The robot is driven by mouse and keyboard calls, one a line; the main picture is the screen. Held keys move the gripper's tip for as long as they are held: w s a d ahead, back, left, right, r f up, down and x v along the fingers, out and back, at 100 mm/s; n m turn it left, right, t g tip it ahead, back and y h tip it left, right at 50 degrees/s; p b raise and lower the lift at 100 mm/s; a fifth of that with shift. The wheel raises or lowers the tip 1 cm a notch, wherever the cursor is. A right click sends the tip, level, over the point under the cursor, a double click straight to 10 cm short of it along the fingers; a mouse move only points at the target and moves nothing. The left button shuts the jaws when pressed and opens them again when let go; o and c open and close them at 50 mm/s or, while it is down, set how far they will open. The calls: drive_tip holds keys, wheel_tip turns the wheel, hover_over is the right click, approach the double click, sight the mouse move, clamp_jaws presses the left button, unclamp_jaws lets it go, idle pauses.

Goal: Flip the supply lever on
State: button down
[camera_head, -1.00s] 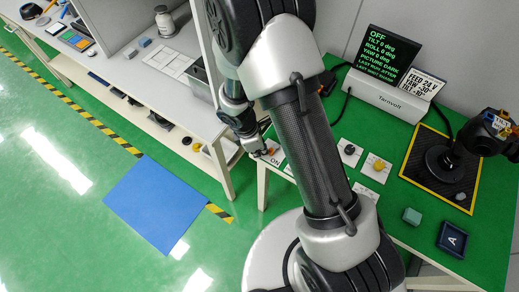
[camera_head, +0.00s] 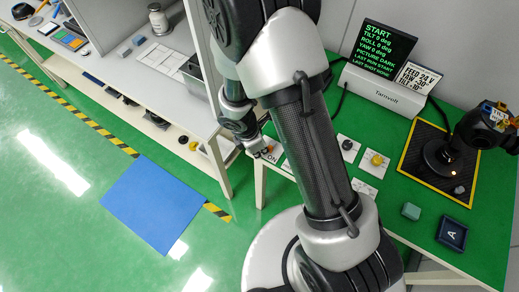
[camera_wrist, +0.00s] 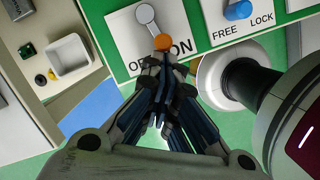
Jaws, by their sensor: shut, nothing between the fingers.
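The supply lever (camera_wrist: 148,18) has a grey arm and an orange knob (camera_wrist: 162,42). It sits on a white plate (camera_wrist: 120,38) lettered OFF and ON, with OFF partly hidden by my fingers. The lever slants down and right in the wrist view, its knob near the ON lettering. My gripper (camera_wrist: 167,68) is shut and empty, its tips close by the knob; contact is unclear. In the head view my gripper (camera_head: 262,153) is at the green table's left edge, over the plate. The screen (camera_head: 381,46) reads START, tilt, roll and yaw 0 deg, picture dark.
A blue knob (camera_wrist: 238,10) marked FREE and LOCK is beside the lever plate. Black (camera_head: 348,145) and yellow (camera_head: 376,159) knobs sit on nearby plates. A gimbal camera (camera_head: 484,127) stands on a black mat (camera_head: 415,165). A green block (camera_head: 411,211) lies in front.

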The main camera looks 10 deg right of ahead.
drive_tip(key=shift+s+d, duration=0.25)
drive_tip(key=shift+s, duration=0.05)
idle(0.5)
drive_tip(key=shift+w, duration=0.15)
drive_tip(key=shift+w+d+p, duration=0.15)
drive_tip(key=shift+w+p, duration=0.2)
drive_tip(key=shift+w, duration=0.3)
drive_tip(key=shift+r, duration=0.1)
drive_tip(key=shift+r, duration=0.15)
drive_tip(key=p+v, duration=0.9)
drive_tip(key=shift+s+r, duration=0.25)
drive_tip(key=shift+r, duration=0.05)
